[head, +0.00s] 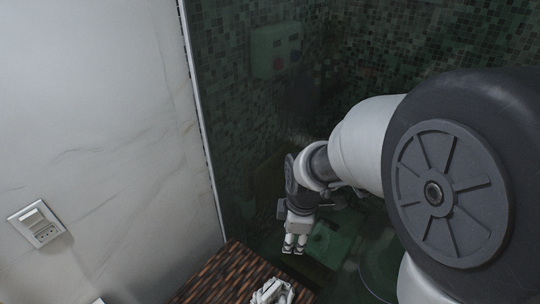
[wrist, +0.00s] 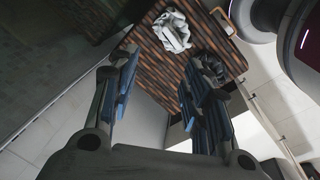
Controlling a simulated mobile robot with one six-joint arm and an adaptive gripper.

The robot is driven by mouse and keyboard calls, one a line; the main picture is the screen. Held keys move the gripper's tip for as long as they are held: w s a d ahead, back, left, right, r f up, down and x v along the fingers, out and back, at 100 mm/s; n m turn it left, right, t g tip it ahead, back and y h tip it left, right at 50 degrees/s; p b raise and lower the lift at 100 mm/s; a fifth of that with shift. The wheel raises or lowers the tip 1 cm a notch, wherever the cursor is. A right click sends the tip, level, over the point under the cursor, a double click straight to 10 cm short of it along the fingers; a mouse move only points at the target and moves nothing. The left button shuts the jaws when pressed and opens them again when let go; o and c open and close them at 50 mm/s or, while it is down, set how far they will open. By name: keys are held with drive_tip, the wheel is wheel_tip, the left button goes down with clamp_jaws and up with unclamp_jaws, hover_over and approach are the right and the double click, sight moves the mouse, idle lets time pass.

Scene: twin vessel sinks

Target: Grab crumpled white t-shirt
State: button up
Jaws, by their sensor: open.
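A crumpled white t-shirt (head: 272,291) lies on a brown striped wooden surface (head: 215,277) at the bottom edge of the head view, partly cut off. In the wrist view the t-shirt (wrist: 172,30) lies near the top, on the same wooden surface (wrist: 158,76). My gripper (head: 293,248) is open and empty, pointing down. In the head view it appears just above the t-shirt in the picture. In the wrist view the open fingers (wrist: 164,62) spread below the t-shirt, apart from it. How high the gripper is above the surface is unclear.
A pale marble wall (head: 100,110) with a socket plate (head: 38,225) stands at the left. A dark green mosaic wall (head: 400,45) lies behind my arm. A tan loop (wrist: 223,20) sits at the wooden surface's edge.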

drive_tip(key=w+a+f+n+g, duration=0.1)
drive_tip(key=w+a+f+n, duration=0.15)
drive_tip(key=f+n, duration=0.45)
drive_tip(key=n+p, duration=0.1)
drive_tip(key=n, duration=0.2)
approach(272, 288)
drive_tip(key=shift+n+g, duration=0.4)
drive_tip(key=f+b, duration=0.1)
drive_tip(key=f, duration=0.2)
drive_tip(key=f+b, duration=0.1)
drive_tip(key=f, duration=0.1)
drive_tip(key=shift+w+a+f+b, duration=0.15)
drive_tip(key=shift+w+a+b, duration=0.15)
drive_tip(key=shift+a+b, duration=0.05)
drive_tip(key=shift+d+f+b, duration=0.1)
drive_tip(key=shift+f+b, duration=0.35)
drive_tip(key=shift+f, duration=1)
drive_tip(key=shift+d+f+b, duration=0.15)
drive_tip(key=shift+f+b, duration=0.25)
drive_tip(key=shift+f, duration=1.1)
drive_tip(key=shift+f+b, duration=0.3)
drive_tip(key=shift+b, duration=0.05)
drive_tip(key=shift+c, duration=0.2)
clamp_jaws()
